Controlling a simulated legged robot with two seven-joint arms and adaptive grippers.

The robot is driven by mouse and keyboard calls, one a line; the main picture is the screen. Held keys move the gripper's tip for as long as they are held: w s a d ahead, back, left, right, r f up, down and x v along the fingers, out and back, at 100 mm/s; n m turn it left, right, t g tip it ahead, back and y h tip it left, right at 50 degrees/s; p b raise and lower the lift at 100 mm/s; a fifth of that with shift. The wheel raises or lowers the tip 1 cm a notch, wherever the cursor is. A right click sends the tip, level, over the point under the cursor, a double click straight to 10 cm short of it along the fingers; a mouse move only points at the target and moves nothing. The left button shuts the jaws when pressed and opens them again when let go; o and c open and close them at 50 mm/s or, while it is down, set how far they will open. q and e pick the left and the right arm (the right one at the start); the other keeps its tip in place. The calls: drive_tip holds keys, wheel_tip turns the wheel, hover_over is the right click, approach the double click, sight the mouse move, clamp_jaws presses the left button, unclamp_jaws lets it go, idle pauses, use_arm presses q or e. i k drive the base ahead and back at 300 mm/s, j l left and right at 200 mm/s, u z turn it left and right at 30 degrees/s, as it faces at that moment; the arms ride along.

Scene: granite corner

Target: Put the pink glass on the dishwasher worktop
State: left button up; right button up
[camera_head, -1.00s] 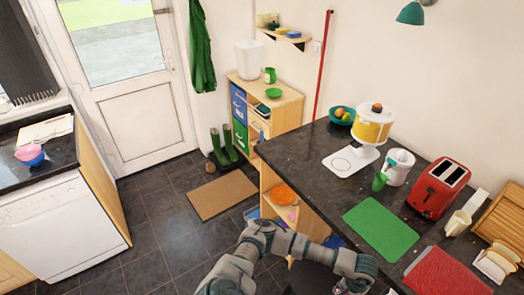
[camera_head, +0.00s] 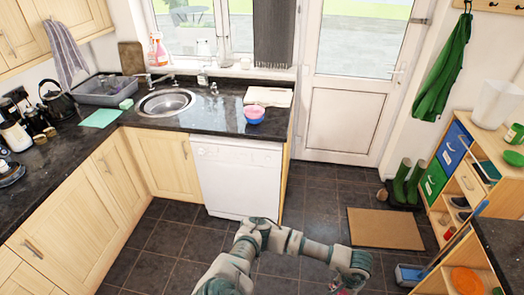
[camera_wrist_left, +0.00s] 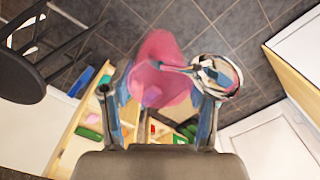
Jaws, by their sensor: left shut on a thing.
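The pink glass (camera_wrist_left: 157,80) is in my left gripper (camera_wrist_left: 160,95) in the left wrist view, between the two fingers. A shiny round part beside the right finger looks like its foot, joined by a thin stem, so the glass seems tilted. In the head view my left gripper is mostly cut off at the bottom edge, with a bit of pink showing. The white dishwasher (camera_head: 237,178) stands ahead, under the dark worktop (camera_head: 222,121). My left gripper is apart from it, to its right and nearer me. My right gripper is out of view.
A pink and blue bowl stack (camera_head: 254,115) and a white board (camera_head: 268,97) stand on the dishwasher worktop. The sink (camera_head: 165,102) is to their left. Worktop between sink and bowls is clear. A dark counter (camera_head: 503,246) and shelf unit stand right; a mat (camera_head: 385,229) lies on the floor.

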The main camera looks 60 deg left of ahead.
sight(221, 119)
drive_tip(key=j+u, duration=0.15)
drive_tip(key=j, duration=0.65)
drive_tip(key=j+u, duration=0.15)
drive_tip(key=j, duration=0.6)
drive_tip(key=j+u, duration=0.15)
drive_tip(key=j, duration=0.65)
drive_tip(key=i+j+u, duration=0.15)
drive_tip(key=j, duration=0.6)
